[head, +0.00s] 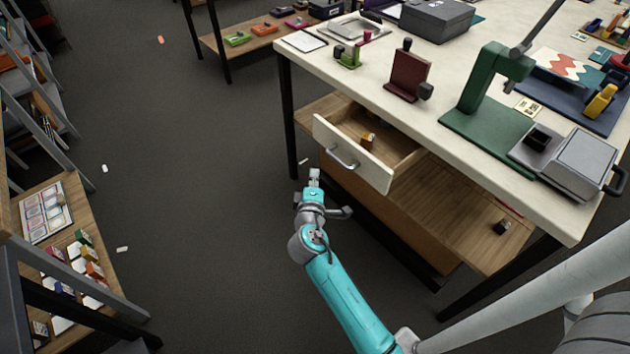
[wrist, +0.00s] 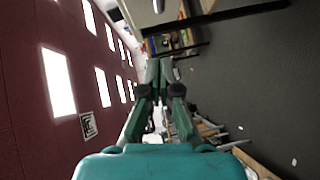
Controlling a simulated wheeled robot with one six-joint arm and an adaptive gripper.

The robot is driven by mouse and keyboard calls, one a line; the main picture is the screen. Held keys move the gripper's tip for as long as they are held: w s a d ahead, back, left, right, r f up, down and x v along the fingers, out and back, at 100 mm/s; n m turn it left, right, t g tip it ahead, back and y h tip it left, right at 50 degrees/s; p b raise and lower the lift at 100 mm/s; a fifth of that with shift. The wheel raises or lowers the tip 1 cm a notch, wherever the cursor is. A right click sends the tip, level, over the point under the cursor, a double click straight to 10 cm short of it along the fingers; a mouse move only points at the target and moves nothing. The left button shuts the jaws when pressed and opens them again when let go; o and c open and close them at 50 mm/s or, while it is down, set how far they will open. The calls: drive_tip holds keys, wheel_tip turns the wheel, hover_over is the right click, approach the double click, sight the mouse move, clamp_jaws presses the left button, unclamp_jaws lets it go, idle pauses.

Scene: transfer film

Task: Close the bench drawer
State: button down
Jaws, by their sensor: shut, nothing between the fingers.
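The bench drawer (head: 366,163) is pulled well out from under the bench top in the head view. It has a pale front with a grey bar handle (head: 343,158), and a small orange-brown item (head: 367,139) lies inside. My gripper (head: 314,174) is to the left of and a little below the drawer front in the picture, apart from the handle. In the wrist view my gripper's fingers (wrist: 160,75) are together with nothing between them. The drawer cannot be made out clearly in the wrist view.
The bench (head: 440,110) holds a green press (head: 490,90), a grey box (head: 436,18) and a dark red stand (head: 408,75) on its top. A lower wooden shelf (head: 455,205) runs under it. Shelving stands at the left, with open grey floor (head: 210,200) between.

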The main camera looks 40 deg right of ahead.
drive_tip(key=w+d+f, duration=0.1)
drive_tip(key=w+d, duration=0.3)
drive_tip(key=d, duration=0.3)
drive_tip(key=shift+w+d+f, duration=0.15)
drive_tip(key=shift+d+f, duration=0.05)
drive_tip(key=shift+f, duration=0.15)
